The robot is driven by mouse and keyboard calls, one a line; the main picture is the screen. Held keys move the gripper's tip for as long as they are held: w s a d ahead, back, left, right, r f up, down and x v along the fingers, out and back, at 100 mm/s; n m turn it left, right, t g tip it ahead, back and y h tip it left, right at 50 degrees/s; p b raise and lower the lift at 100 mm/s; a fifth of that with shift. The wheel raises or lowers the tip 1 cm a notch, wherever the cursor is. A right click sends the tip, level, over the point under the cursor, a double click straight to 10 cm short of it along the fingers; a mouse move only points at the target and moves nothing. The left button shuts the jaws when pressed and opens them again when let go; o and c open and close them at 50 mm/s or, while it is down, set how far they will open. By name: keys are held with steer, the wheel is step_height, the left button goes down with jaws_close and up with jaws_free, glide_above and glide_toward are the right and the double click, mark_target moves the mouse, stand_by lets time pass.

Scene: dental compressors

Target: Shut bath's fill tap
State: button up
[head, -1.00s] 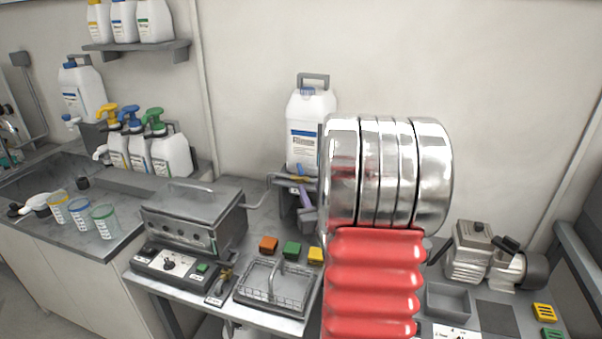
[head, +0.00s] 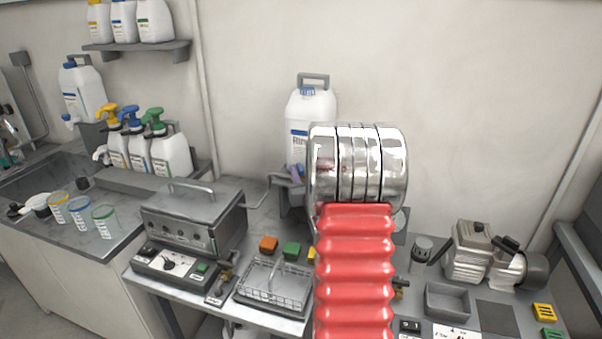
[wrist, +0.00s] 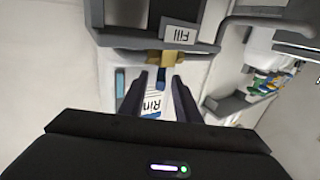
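The bath (head: 192,222) is a grey box with a lid handle, on the bench in the head view. A bent pipe (head: 256,204) runs from its right side toward the bracket below a white bottle. In the wrist view a brass tap body (wrist: 172,60) sits below a tag reading "Fill" (wrist: 181,34). A blue piece (wrist: 120,82) shows left of the fingers; I cannot tell whether it is the tap's lever. My gripper (wrist: 159,84) is open, its two dark fingers apart, just short of the brass body. In the head view my arm hides the gripper and the tap.
The white bottle (head: 305,112) stands against the wall behind my arm. A wire basket (head: 270,284) and coloured blocks (head: 291,249) lie on the bench in front. A pump (head: 470,250) and an open grey tray (head: 447,299) are at right. The wall above is clear.

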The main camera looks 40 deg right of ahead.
steer(key=shift+c, duration=0.2)
jaws_close()
steer(key=shift+a, duration=0.25)
steer(key=shift+d, duration=0.2)
steer(key=shift+m+g+h, duration=0.5)
steer(key=shift+m+h, duration=0.1)
steer(key=shift+h, duration=0.1)
steer(key=shift+w+a+m+g+h, duration=0.15)
steer(key=shift+m+g+h, duration=0.65)
steer(key=shift+g+h, duration=0.1)
steer(key=shift+w+a+m+g+h, duration=0.1)
steer(key=shift+m+g+h, duration=0.7)
steer(key=shift+g+h, duration=0.1)
steer(key=shift+m+g+h, duration=0.5)
steer(key=shift+m+g, duration=0.1)
steer(key=shift+g, duration=0.2)
steer(key=shift+d+m+g+h, duration=0.1)
steer(key=shift+m+g+h, duration=0.25)
steer(key=shift+g, duration=0.25)
steer(key=shift+o, duration=0.2)
jaws_free()
steer(key=shift+w, duration=0.1)
